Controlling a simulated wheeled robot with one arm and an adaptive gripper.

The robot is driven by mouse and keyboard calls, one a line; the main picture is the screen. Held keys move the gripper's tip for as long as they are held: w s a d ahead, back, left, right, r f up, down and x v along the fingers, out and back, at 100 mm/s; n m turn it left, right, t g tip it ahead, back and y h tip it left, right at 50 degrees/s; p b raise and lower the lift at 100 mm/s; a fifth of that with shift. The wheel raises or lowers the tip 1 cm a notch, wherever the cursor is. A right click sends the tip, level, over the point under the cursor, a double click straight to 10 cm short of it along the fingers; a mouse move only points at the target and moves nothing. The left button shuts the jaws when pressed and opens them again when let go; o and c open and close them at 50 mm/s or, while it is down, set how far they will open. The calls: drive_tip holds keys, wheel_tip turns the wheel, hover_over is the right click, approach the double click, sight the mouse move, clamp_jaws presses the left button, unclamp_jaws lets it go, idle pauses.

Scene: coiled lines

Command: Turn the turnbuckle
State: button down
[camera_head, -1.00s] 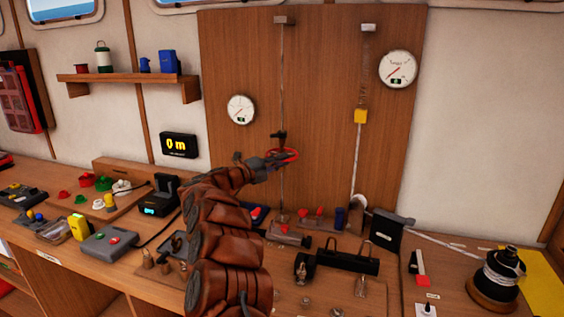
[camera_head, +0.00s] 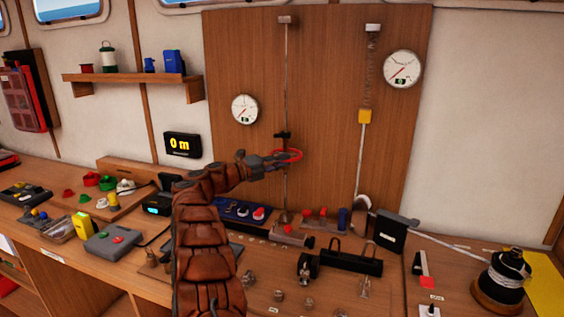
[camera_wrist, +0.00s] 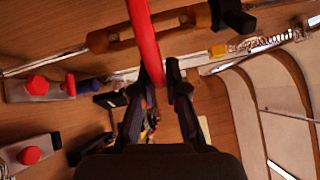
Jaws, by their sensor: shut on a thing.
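The turnbuckle hangs on a thin vertical wire in front of the wooden panel, with a black fitting (camera_head: 283,135) at its upper part.
Two round gauges, left (camera_head: 244,109) and right (camera_head: 402,69), are on the panel. A yellow block (camera_head: 365,116) hangs below a spring at right. Red-capped fittings (camera_head: 308,215) and a black bracket (camera_head: 340,261) stand on the bench below. A rope spool (camera_head: 502,280) stands at right.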

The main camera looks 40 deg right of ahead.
idle(0.3)
drive_tip(key=c, duration=1.2)
unclamp_jaws()
drive_tip(key=shift+a, duration=0.1)
drive_tip(key=v, duration=1.2)
